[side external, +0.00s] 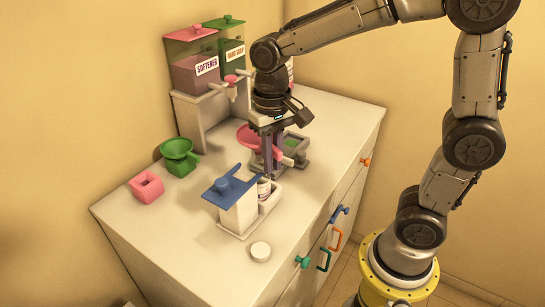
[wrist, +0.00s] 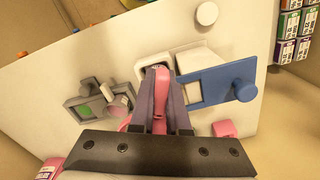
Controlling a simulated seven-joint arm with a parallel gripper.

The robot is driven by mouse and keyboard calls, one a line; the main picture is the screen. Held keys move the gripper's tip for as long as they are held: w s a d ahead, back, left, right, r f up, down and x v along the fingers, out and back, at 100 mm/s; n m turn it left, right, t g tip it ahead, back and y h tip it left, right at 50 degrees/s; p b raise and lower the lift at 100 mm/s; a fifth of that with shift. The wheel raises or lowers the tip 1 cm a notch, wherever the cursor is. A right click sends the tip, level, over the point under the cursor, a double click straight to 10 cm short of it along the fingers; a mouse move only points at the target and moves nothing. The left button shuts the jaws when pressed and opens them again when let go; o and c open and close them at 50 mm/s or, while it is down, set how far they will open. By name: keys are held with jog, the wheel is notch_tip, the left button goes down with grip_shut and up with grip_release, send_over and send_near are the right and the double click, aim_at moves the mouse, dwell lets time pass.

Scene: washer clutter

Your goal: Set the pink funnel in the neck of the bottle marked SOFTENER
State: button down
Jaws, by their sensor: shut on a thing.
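The pink funnel (side external: 250,139) is held off the worktop by my gripper (side external: 268,172); its wide bowl lies left of the fingers. In the wrist view, my gripper (wrist: 160,75) is shut on a pink part of the funnel (wrist: 160,82). I cannot tell which bottle bears the SOFTENER mark.
A green tank (side external: 233,60) stands beside the pink one. A green funnel (side external: 178,152) and a pink block (side external: 146,187) are at the left. The blue-topped post (side external: 229,188) and a grey fixture (side external: 296,146) flank my gripper. A white cap (side external: 260,251) lies near the front.

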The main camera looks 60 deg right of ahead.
jog(key=c, duration=0.8)
grip_release()
